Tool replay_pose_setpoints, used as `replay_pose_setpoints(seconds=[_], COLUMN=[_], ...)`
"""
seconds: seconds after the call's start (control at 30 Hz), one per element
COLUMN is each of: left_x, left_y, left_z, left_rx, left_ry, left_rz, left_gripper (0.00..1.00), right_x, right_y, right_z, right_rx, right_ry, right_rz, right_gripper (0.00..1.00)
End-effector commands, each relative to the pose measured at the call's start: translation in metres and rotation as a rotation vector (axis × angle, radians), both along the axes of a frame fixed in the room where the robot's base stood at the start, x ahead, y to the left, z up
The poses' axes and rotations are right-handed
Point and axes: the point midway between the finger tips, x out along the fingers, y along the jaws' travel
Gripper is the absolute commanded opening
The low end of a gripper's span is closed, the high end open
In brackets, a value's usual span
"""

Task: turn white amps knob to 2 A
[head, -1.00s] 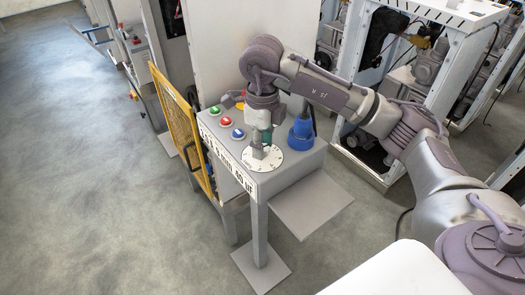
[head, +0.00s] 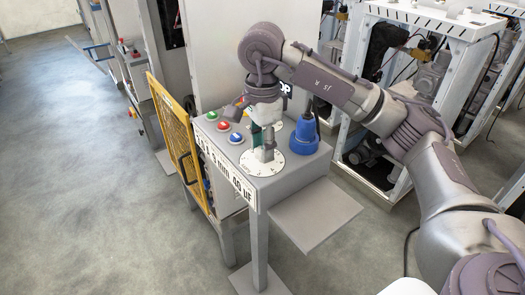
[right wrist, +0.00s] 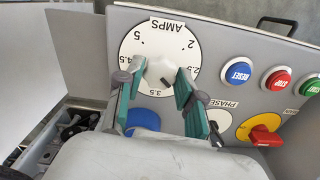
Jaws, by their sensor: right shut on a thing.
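The white amps knob (right wrist: 158,72) sits at the middle of a round white dial marked AMPS (right wrist: 167,30). A dark mark on the knob faces the lower part of the dial, between 3.5 and 2.5. The 2 is at the dial's upper right in the right wrist view. My right gripper (right wrist: 156,84) is shut on the knob, one teal-padded finger on each side. In the head view, my right gripper (head: 263,155) points down at the dial (head: 272,168) on the grey panel. The knob is mostly hidden there. My left gripper is not in view.
Blue, red and green buttons (right wrist: 238,73) and a red-and-yellow switch (right wrist: 262,131) lie beside the dial. A blue plug (head: 305,133) stands close to my gripper. A yellow mesh guard (head: 178,145) is at the panel's left. Open floor lies further left.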

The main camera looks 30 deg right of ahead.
Motion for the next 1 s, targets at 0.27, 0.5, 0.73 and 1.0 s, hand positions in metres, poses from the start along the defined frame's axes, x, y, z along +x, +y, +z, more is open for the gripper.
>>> replay_pose_setpoints(seconds=[0.27,0.5,0.73,1.0], left_x=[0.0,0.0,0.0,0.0], left_y=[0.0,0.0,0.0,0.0], left_z=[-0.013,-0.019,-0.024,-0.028], left_rx=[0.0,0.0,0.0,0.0], left_ry=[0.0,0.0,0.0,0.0], left_rz=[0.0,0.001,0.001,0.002], left_gripper=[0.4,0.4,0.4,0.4], right_x=[0.001,0.001,0.001,0.001], right_y=[0.0,0.0,0.0,0.0], right_z=[0.0,0.0,0.001,0.001], right_rx=[0.002,0.002,0.001,0.001], right_ry=[-0.005,-0.005,-0.005,-0.005], right_rz=[0.261,0.49,0.708,0.964], right_gripper=[0.03,0.03,0.03,0.03])
